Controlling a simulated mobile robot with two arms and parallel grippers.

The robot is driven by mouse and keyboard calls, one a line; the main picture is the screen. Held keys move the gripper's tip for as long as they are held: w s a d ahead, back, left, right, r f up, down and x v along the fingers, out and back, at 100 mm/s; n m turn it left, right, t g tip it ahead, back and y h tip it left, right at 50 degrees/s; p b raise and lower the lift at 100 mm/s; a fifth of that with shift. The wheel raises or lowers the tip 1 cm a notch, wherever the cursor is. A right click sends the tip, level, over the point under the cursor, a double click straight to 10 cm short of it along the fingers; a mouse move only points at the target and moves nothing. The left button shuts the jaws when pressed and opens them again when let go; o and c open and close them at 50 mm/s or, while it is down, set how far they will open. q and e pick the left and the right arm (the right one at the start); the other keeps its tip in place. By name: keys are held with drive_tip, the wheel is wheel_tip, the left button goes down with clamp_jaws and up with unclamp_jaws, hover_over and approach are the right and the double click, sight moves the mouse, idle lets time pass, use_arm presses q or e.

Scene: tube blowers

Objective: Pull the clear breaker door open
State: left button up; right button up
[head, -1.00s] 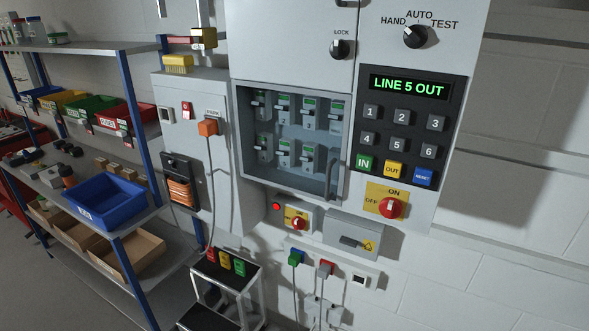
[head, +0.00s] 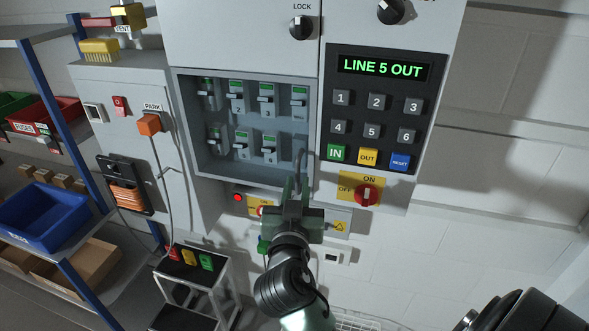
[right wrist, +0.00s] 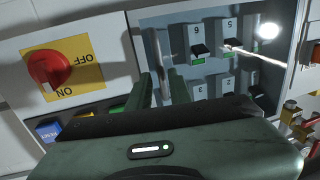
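The clear breaker door (head: 222,170) covers the recess holding two rows of breakers (head: 265,95); it looks shut. Its grey upright handle (head: 300,160) is at the lower right of the door. My right gripper (head: 295,190) is just below and at this handle, fingers pointing up toward it. In the right wrist view the two fingers (right wrist: 162,92) are apart, in front of the door's edge, with breakers beside them; the view is upside down. My left gripper is not in view.
A keypad panel (head: 372,120) reading LINE 5 OUT is right of the door. A red ON/OFF knob (head: 367,194) sits close right of my gripper. A grey cabinet (head: 140,90) is on the left, with a step stool (head: 195,270) below and shelves further left.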

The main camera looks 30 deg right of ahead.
sight(297, 178)
drive_tip(key=p+x, duration=0.1)
drive_tip(key=x, duration=0.3)
drive_tip(key=shift+w, duration=0.1)
drive_tip(key=shift+f, duration=0.1)
clamp_jaws()
idle(1.2)
